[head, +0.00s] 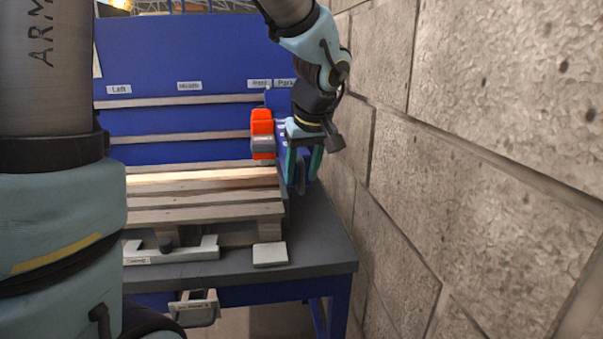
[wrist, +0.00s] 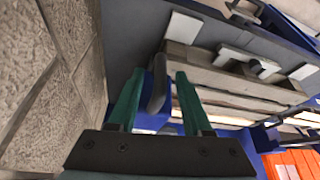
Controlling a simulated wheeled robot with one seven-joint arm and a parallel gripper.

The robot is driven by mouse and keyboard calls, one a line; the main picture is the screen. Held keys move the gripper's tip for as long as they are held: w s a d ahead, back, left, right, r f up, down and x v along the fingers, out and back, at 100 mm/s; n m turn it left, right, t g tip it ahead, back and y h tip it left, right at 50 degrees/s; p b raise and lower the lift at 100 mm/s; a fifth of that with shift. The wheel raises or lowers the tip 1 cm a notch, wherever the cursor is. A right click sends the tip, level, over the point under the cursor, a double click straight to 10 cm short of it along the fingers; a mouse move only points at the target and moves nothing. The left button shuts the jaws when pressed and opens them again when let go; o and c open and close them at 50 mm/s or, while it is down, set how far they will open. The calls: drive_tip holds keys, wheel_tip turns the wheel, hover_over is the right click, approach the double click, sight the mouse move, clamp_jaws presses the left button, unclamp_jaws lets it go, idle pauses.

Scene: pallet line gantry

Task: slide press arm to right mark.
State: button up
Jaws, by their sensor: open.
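The press arm (head: 279,140) is a blue part at the right end of the pallet station, with an orange block (head: 262,122) on its left side; orange also shows in the wrist view (wrist: 288,165). A dark grey handle (wrist: 157,88) stands at its front. My gripper (head: 304,180) is open, with its teal fingers on either side of the handle in the wrist view (wrist: 160,75). I cannot tell whether either finger touches it. The mark labelled Right (head: 259,83) is on the blue back panel above the orange block, with the Park label (head: 285,83) just right of it.
A wooden pallet (head: 200,215) lies on the grey bench (head: 315,250). Labels Left (head: 118,89) and Middle (head: 189,86) are further left on the panel. A block wall (head: 470,150) stands close on the right. A pale block (head: 270,254) lies at the bench front.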

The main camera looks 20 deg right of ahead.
drive_tip(key=b+v, duration=0.1)
drive_tip(key=v, duration=0.9)
drive_tip(key=shift+s, duration=0.15)
